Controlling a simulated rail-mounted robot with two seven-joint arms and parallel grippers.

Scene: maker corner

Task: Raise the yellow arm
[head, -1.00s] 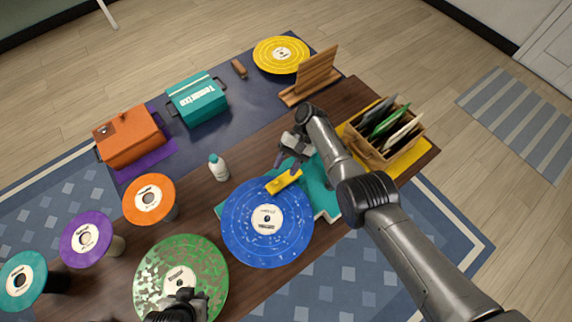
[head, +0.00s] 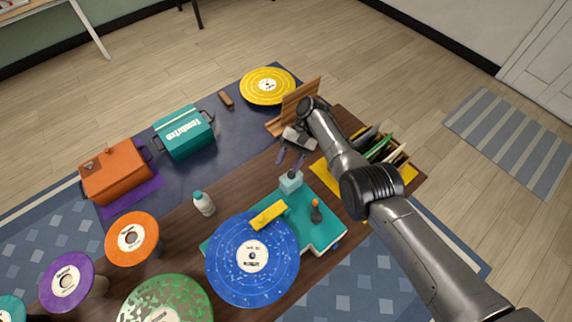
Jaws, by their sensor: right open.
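The yellow arm (head: 268,215) is a short yellow bar on the teal record player (head: 325,238). Its lower-left end overlaps the upper edge of the blue record (head: 253,280). I cannot tell from this angle whether it touches the record. A pale teal block (head: 291,181) stands just behind the arm's upper-right end. A small dark lever with an orange tip (head: 316,208) is on the deck to the right. My right gripper (head: 290,159) is open and empty, above and behind the block, apart from the yellow arm. My left gripper is out of view.
A white bottle with a teal cap (head: 204,204) stands left of the player. A crate of sleeves (head: 390,150) sits right, partly behind my right arm. A wooden stand (head: 300,100) is behind my gripper.

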